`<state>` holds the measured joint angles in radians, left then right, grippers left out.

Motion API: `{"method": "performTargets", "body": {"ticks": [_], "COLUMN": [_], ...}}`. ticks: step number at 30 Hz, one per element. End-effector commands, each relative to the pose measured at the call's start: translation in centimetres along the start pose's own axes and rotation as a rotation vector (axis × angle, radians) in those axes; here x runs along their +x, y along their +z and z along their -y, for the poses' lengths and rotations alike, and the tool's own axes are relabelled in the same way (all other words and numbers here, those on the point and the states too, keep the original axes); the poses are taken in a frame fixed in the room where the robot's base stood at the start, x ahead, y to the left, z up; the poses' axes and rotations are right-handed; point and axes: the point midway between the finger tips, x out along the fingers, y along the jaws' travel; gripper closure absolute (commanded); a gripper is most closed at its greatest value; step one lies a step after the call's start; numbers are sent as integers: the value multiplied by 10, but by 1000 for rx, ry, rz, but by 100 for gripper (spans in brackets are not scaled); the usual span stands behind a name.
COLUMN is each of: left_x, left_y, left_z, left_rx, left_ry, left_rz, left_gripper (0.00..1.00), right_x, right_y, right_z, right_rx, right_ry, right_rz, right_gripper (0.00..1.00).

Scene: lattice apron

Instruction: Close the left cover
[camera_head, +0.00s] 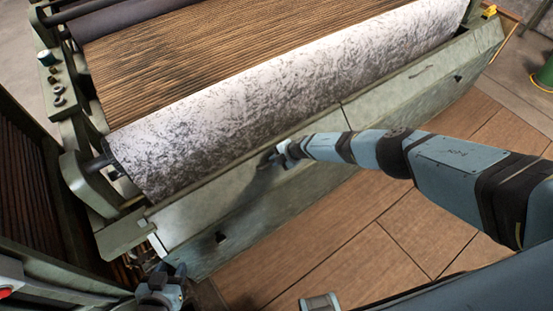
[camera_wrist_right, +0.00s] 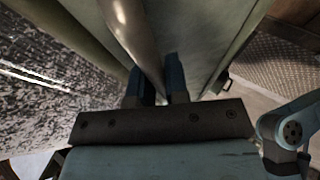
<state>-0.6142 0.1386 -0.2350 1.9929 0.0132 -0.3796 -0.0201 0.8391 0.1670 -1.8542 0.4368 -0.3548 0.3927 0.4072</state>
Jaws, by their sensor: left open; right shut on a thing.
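The left cover (camera_head: 205,205) is a pale grey-green panel along the machine's front, below the speckled roller. A seam parts it from the right cover (camera_head: 400,90), and the two look roughly in line. I cannot tell whether a small gap stays open. My right gripper (camera_head: 282,156) is at the left cover's upper part. In the right wrist view its two dark fingers (camera_wrist_right: 158,88) are shut on a shiny metal bar (camera_wrist_right: 128,25), which looks like the cover's handle. My left gripper (camera_head: 166,290) is open at the bottom left, apart from the cover and partly cut off.
The speckled roller (camera_head: 270,90) lies just behind the covers, with a ribbed brown bed (camera_head: 200,45) beyond it. A dark rack (camera_head: 30,170) stands at the left. The tiled floor (camera_head: 370,235) in front is mostly clear. A green bin (camera_head: 545,75) is at the right edge.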

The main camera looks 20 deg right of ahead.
Motion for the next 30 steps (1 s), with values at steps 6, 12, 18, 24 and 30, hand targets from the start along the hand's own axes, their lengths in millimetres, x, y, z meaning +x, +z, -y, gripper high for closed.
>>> {"method": "performTargets", "body": {"ticks": [6, 12, 18, 24, 30], "left_x": [-1, -1, -6, -20, -32], "left_y": [-3, -3, -8, -28, -48], "left_z": [0, 0, 0, 0, -1], "left_rx": [0, 0, 1, 2, 2], "left_ry": [0, 0, 0, 0, 0], "left_rz": [-6, -6, 0, 3, -3], "left_gripper": [57, 57, 57, 57, 57], "right_x": [2, 1, -11, -51, -94], "right_y": [-2, -1, -1, -1, -1], "right_z": [1, 0, -2, -4, -3], "right_rx": [-4, -2, -1, -3, -4], "right_ry": [-1, 0, 0, 0, -1], "right_rz": [-3, -1, 0, -1, -1], "right_gripper": [75, 75, 75, 75, 75]}}
